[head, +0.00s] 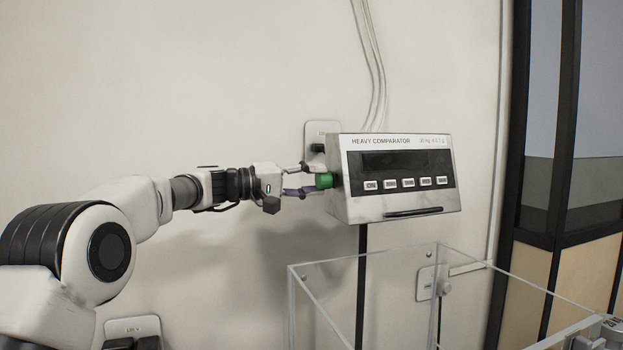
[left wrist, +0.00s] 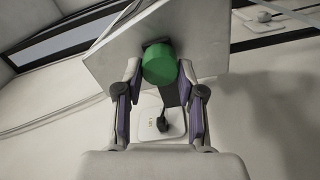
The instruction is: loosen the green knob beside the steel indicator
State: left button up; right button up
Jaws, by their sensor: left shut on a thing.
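The green knob (head: 324,181) sits on the left side of the steel indicator (head: 350,208), which is marked HEAVY COMPARATOR. My left gripper (head: 318,181) reaches in from the left and is shut on the green knob, one finger above it and one below. In the left wrist view the green knob (left wrist: 159,63) lies between the tips of my left gripper (left wrist: 158,75), in front of the grey side of the indicator (left wrist: 205,35). The indicator's display is dark. My right gripper is in neither view.
A wall socket with a black plug (head: 318,148) is just behind the knob. A clear glass box (head: 291,300) stands below the indicator. Another socket (head: 424,283) is on the wall behind the glass. White cables (head: 378,80) run up the wall.

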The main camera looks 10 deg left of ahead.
pick_arm(q)
jog(key=n+p, duration=0.1)
jog(key=n, duration=0.4)
jog(key=shift+d+f+n+p, duration=0.1)
jog(key=shift+f+n+p, duration=0.1)
jog(key=shift+n+p, duration=0.15)
jog(key=n+p, duration=0.2)
jog(key=n, duration=0.3)
jog(key=shift+f+n+p, duration=0.1)
jog(key=shift+n+p, duration=0.15)
jog(key=shift+p, duration=0.05)
jog(key=o, duration=1)
jog(key=shift+o, duration=0.7)
jog(key=shift+w+d, duration=0.1)
jog(key=shift+d, duration=0.05)
jog(key=v, duration=1.2)
